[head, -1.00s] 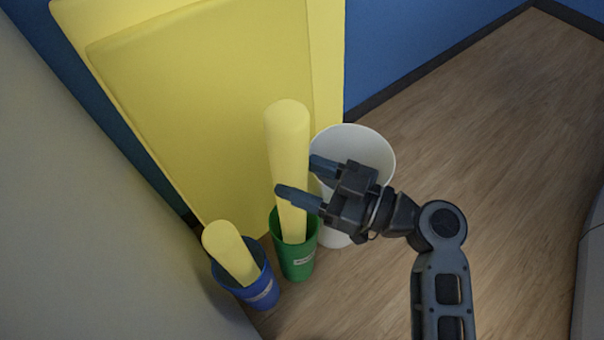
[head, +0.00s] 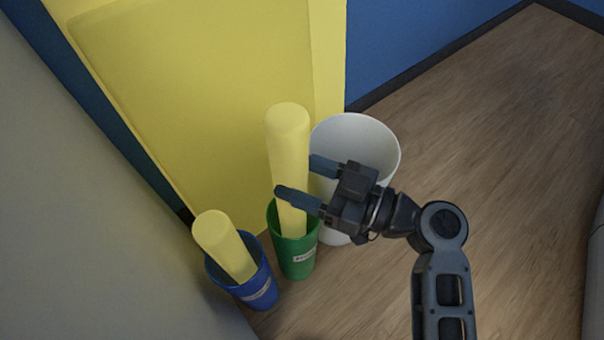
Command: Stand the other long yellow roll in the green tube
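A long yellow roll (head: 288,140) stands nearly upright in the green tube (head: 296,258), its upper part well above the rim. A second yellow roll (head: 222,240) leans to the left in the blue tube (head: 258,290), just left of the green one. My gripper (head: 296,175) is open, its two fingers apart and pointing left. The nearer finger crosses in front of the upright roll in the picture; the farther fingertip shows at its right edge. I cannot tell whether either finger touches the roll. The tubes' insides are mostly hidden.
A white bin (head: 374,136) stands right behind the green tube, partly hidden by my gripper. Large yellow panels (head: 190,100) lean on the blue wall (head: 420,40) behind. A pale surface (head: 80,200) fills the left. Wooden floor (head: 510,170) is free on the right.

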